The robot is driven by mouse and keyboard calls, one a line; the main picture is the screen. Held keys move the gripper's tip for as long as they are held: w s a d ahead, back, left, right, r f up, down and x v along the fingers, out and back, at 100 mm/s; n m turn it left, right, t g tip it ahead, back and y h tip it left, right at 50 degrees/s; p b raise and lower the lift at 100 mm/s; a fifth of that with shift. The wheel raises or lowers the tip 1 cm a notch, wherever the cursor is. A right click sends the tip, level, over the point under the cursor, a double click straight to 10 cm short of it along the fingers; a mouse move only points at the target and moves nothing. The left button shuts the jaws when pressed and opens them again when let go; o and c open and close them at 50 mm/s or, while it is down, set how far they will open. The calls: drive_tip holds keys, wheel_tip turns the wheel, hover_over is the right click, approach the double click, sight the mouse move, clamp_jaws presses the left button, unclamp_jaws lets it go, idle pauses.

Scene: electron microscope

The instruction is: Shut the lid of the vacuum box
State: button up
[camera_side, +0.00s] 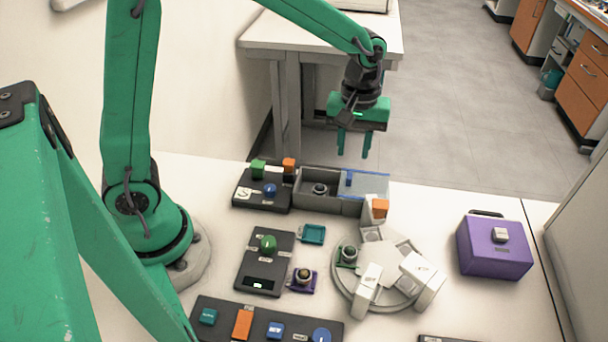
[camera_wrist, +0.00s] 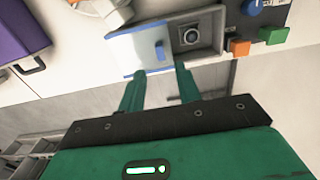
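The vacuum box appears to be the long grey box (camera_side: 303,189) at the back of the table. Its left part is open and shows a round dark part (camera_side: 320,188) inside. A clear lid with blue edges (camera_side: 370,184) and a small blue handle (camera_side: 349,179) lies over the right part. In the wrist view the lid (camera_wrist: 137,45) and its handle (camera_wrist: 160,50) lie just beyond my fingertips, beside the open part. My gripper (camera_side: 353,155) is open and empty, pointing down above and behind the box. Both fingers show apart in the wrist view (camera_wrist: 159,70).
A dark panel with green, orange and blue knobs (camera_side: 243,205) adjoins the box on the left. A purple case (camera_side: 495,248) sits right; more panels lie left front.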

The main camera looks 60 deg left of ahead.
sight(350, 175)
drive_tip(key=shift+f, duration=3.6)
clamp_jaws()
